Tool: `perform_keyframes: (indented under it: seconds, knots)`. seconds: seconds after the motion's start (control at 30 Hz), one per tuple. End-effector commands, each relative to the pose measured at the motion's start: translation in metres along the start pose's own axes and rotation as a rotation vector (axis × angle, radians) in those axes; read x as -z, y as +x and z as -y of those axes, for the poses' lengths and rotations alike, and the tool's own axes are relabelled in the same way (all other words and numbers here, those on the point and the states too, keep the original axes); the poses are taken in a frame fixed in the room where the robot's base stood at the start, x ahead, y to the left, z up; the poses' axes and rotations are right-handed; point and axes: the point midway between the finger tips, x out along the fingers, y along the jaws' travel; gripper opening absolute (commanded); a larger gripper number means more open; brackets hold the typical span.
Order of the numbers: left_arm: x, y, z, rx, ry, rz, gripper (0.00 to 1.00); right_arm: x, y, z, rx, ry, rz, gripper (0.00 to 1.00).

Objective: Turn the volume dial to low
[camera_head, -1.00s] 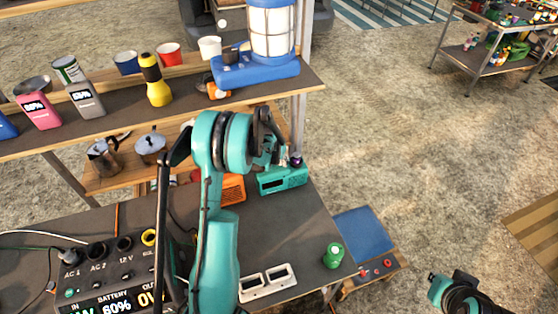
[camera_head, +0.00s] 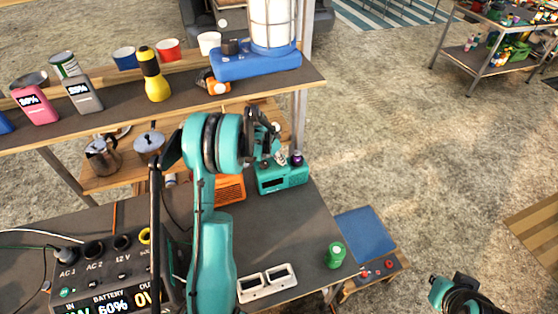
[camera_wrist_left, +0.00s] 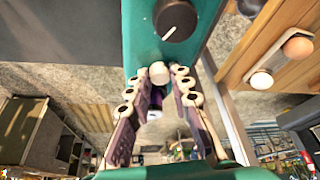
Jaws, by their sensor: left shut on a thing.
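The teal radio (camera_head: 284,177) stands on the dark worktop near its right edge. A dark purple knob (camera_head: 297,158) shows at its top right. In the left wrist view the radio's teal face (camera_wrist_left: 143,35) carries a dark round dial (camera_wrist_left: 176,18) with a white pointer line, outside my fingers. My left gripper (camera_head: 276,152) is at the radio's top, partly hidden by its own wrist. In the left wrist view its fingers (camera_wrist_left: 157,88) stand on both sides of a small pale knob (camera_wrist_left: 158,73). I cannot tell which knob is the volume dial. My right gripper (camera_head: 455,292) is low at the right, fingertips unclear.
An orange box (camera_head: 230,187) stands left of the radio. The shelf (camera_head: 110,122) above holds a blue lantern (camera_head: 256,62) and several cups and bottles.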

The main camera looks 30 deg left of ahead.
Motion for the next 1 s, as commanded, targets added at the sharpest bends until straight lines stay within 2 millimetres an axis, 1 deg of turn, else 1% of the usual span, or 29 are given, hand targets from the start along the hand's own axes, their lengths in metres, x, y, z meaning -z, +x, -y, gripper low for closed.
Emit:
perform_keyframes:
  seconds: [0.2, 0.5, 0.7, 1.0]
  knots:
    - [0.0, 0.002, 0.003, -0.078, 0.186, -0.001, 0.0, -0.006, 0.008, 0.0, 0.0, 0.0, 0.0, 0.0]
    - [0.001, 0.001, 0.005, -0.166, 0.402, 0.0, 0.0, -0.009, 0.013, 0.0, 0.0, 0.0, 0.0, 0.0]
    - [0.001, 0.001, 0.005, -0.205, 0.496, 0.0, 0.0, -0.011, 0.015, 0.0, 0.0, 0.0, 0.0, 0.0]
    - [0.002, 0.001, 0.005, -0.23, 0.555, 0.0, 0.0, -0.011, 0.016, 0.0, 0.0, 0.0, 0.0, 0.0]
